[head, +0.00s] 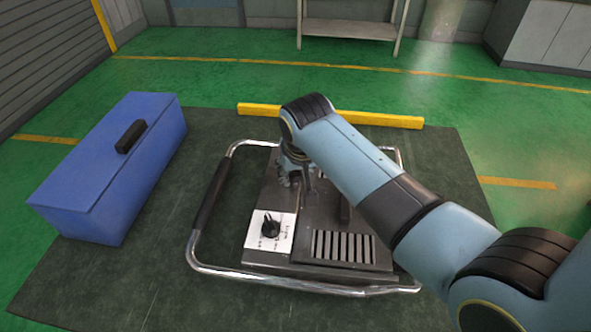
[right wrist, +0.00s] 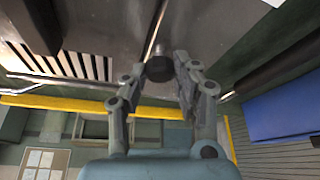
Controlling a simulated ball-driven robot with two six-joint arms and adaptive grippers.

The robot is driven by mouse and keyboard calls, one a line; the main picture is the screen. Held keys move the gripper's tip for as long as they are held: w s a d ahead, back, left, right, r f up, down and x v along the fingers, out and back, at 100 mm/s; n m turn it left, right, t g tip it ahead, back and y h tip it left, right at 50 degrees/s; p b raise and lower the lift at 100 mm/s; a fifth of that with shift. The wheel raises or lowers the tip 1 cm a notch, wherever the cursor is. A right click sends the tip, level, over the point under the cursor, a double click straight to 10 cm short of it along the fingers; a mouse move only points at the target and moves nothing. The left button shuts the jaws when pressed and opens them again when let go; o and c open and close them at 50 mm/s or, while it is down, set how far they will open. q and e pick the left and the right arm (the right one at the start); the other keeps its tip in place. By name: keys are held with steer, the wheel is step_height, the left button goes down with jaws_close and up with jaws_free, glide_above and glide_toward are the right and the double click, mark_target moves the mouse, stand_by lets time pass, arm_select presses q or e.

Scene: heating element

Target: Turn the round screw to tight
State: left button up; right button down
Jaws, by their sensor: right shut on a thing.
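The heating element (head: 335,271) is a dark box in a chrome tube frame on the floor mat. My right gripper (head: 297,178) reaches down to the far left part of its top, with my arm hiding much of that area. In the right wrist view, my right gripper (right wrist: 160,72) has its two fingers closed around a small dark round screw (right wrist: 159,66). The screw stands at the body's surface. Whether it is tight cannot be told. In the head view the screw is hidden behind the gripper. My left gripper is not in view.
A black knob (head: 270,226) on a white dial plate and a slotted vent (head: 342,246) are at the near side of the box. The chrome frame (head: 205,266) surrounds it. A blue toolbox (head: 80,203) stands left. A yellow bar (head: 377,119) lies behind.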

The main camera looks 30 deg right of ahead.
steer(key=shift+r+m+h+p, duration=0.1)
steer(key=shift+m+h+p, duration=0.3)
steer(key=shift+m, duration=0.5)
steer(key=shift+w+a+m+g, duration=0.1)
steer(key=shift+m+g, duration=0.3)
steer(key=shift+m, duration=0.5)
steer(key=m+h, duration=0.1)
steer(key=m, duration=0.2)
steer(key=shift+m+g+h, duration=0.3)
steer(key=shift+g, duration=0.1)
steer(key=m+b, duration=0.1)
steer(key=m, duration=0.1)
steer(key=m+g, duration=0.1)
steer(key=m, duration=0.1)
steer(key=shift+w+f+m+g+h+b, duration=0.15)
steer(key=shift+f+m+g+h+b, duration=0.05)
steer(key=shift+m+g+h+b, duration=0.15)
steer(key=m+g+b, duration=0.2)
steer(key=m, duration=0.3)
steer(key=shift+m+b, duration=0.25)
steer(key=shift+b, duration=0.1)
steer(key=shift+r, duration=0.1)
steer(key=c, duration=1)
jaws_free()
